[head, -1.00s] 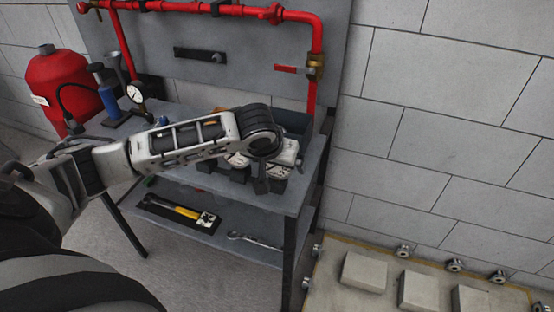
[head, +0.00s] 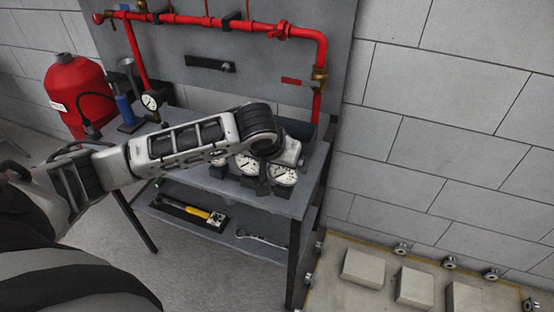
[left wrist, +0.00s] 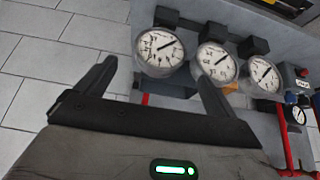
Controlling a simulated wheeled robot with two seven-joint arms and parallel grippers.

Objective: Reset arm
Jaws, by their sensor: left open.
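My left arm reaches in from the left over the workbench, and its gripper (head: 290,153) is above the right part of the bench top. In the left wrist view the gripper (left wrist: 153,66) has its two dark fingers apart with nothing held between them. Three round white dial gauges stand in a row beyond the fingers: one (left wrist: 160,47), a middle one (left wrist: 217,61) and one at the right (left wrist: 264,74). In the head view the gauges (head: 284,176) sit on the bench just below the gripper, partly covered by my arm. My right gripper is not in view.
The workbench (head: 292,205) has a lower shelf with a yellow-handled hammer (head: 190,209) and a wrench (head: 262,240). A red pipe (head: 230,23) runs along the back panel. A red tank (head: 78,92) stands left. A pallet with blocks (head: 363,267) lies lower right.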

